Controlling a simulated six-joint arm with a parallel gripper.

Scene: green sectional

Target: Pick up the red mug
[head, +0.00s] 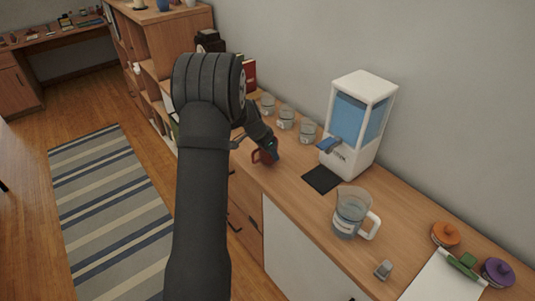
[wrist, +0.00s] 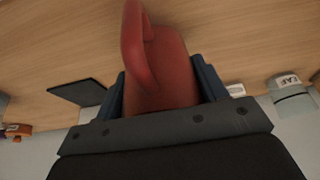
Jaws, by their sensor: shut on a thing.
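The red mug (head: 264,153) is on or just above the wooden counter, partly hidden by my gripper; I cannot tell if it touches the surface. In the wrist view the red mug (wrist: 160,65) fills the middle, with its handle toward the camera. My gripper (head: 270,147) reaches down over the mug from above. In the wrist view, the blue fingers of my gripper (wrist: 162,88) are on both sides of the mug, closed on it.
A white dispenser with a blue tank (head: 357,122) stands right of the mug, with a dark mat (head: 321,180) before it. Several glass jars (head: 286,119) line the wall behind. A clear pitcher (head: 350,212) stands nearer on the counter. Bare counter (head: 288,190) lies in front of the mug.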

